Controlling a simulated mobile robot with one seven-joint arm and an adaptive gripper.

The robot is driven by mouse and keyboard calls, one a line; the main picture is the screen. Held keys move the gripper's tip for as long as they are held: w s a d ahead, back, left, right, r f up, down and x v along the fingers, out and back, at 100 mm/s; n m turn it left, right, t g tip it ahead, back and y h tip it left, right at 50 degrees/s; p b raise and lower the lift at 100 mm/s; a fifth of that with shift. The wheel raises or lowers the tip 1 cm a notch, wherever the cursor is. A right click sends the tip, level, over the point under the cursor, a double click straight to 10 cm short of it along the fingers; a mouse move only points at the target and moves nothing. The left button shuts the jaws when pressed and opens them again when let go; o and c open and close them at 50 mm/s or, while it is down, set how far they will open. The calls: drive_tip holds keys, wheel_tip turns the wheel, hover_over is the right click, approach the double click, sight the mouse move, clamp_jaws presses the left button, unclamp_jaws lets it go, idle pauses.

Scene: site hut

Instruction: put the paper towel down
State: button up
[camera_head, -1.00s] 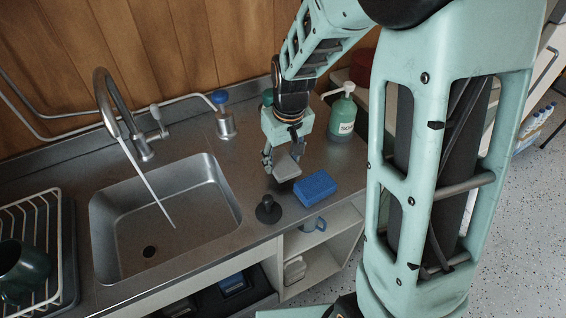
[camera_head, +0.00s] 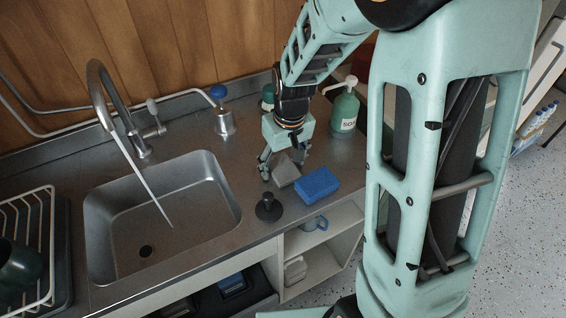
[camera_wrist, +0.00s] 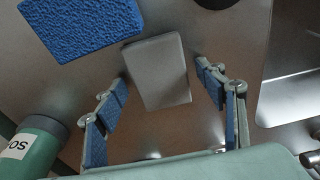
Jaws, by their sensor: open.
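The paper towel, seen as a small pale grey folded block (camera_head: 285,171), lies on the steel counter just left of and behind a blue sponge (camera_head: 316,184). My gripper (camera_head: 283,164) is low over the counter with its fingers spread on either side of the block. In the wrist view the block (camera_wrist: 157,72) lies between and a little beyond the open fingertips (camera_wrist: 162,82), with a gap showing on both sides. Nothing is held.
A dark stopper with an upright knob (camera_head: 268,207) stands near the counter's front edge. The sink (camera_head: 165,205) is to the left. A green soap bottle (camera_head: 344,112) and a blue-topped dispenser (camera_head: 223,121) stand behind. Open shelves (camera_head: 322,250) are below.

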sight(286, 172)
drive_tip(key=shift+r, duration=0.1)
wheel_tip(286, 172, up, 12)
drive_tip(key=s+p, duration=0.1)
drive_tip(key=shift+s+d, duration=0.3)
drive_tip(key=shift+d, duration=0.05)
